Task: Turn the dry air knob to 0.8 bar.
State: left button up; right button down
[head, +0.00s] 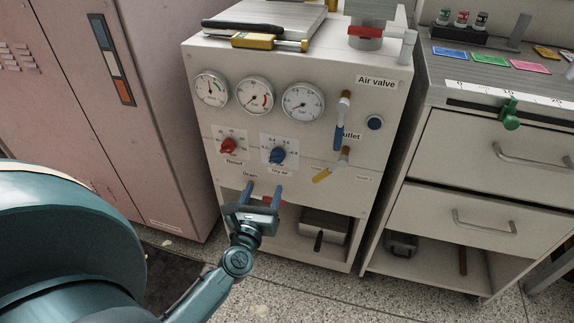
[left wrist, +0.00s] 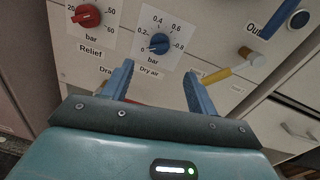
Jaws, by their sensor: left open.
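The blue dry air knob (head: 278,155) sits on the white panel of a cabinet, below the gauges. In the left wrist view the knob (left wrist: 159,43) shows within a white scale plate marked from 0 at lower left to 0.8 at right. I cannot clearly tell which mark it points at. My left gripper (head: 264,188) is open and empty, its two blue fingers pointing up at the panel just below the knob. In the left wrist view the gripper's fingertips (left wrist: 158,72) stand apart, below the knob and not around it. My right gripper is not in view.
The red relief knob (head: 228,146) is left of the dry air knob. Three round gauges (head: 254,97) are above. A blue-handled air valve (head: 340,130) and a yellow-handled valve (head: 330,167) stick out at right. A drawer unit (head: 490,160) stands beside the cabinet.

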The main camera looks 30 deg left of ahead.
aim_at(275, 160)
pick_arm(q)
jog(key=x, duration=1.1)
jog(key=shift+w+a+b, duration=0.15)
jog(key=shift+w+b, duration=0.2)
jog(key=shift+w, duration=0.05)
jog(key=shift+c, duration=0.6)
jog(key=c, duration=0.8)
